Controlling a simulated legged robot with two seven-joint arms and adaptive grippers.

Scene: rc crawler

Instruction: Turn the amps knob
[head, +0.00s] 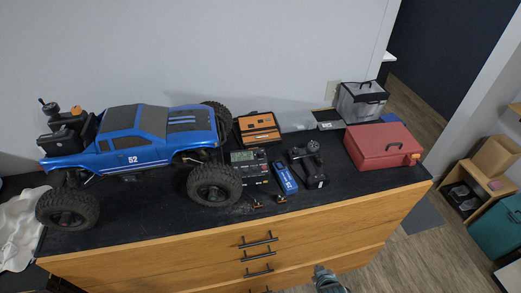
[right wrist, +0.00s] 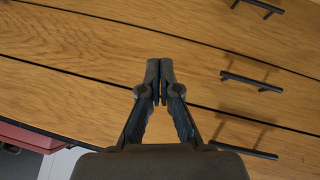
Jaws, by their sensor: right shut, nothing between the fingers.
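A dark charger-like box (head: 249,165) with a small display and buttons lies on the black top, just right of the truck's front wheel. The amps knob is too small for me to make out on it. My right gripper (right wrist: 160,70) is shut and empty in the right wrist view, with wooden drawer fronts beyond it. In the head view part of it (head: 326,277) shows at the bottom edge, in front of the drawers and below the top. My left gripper is not in view.
A blue truck (head: 150,138) fills the left of the black top (head: 337,196). A blue device (head: 284,177), a black controller (head: 308,165), an orange case (head: 258,128) and a red box (head: 383,147) are near the charger. Drawer handles (head: 258,241) stick out in front.

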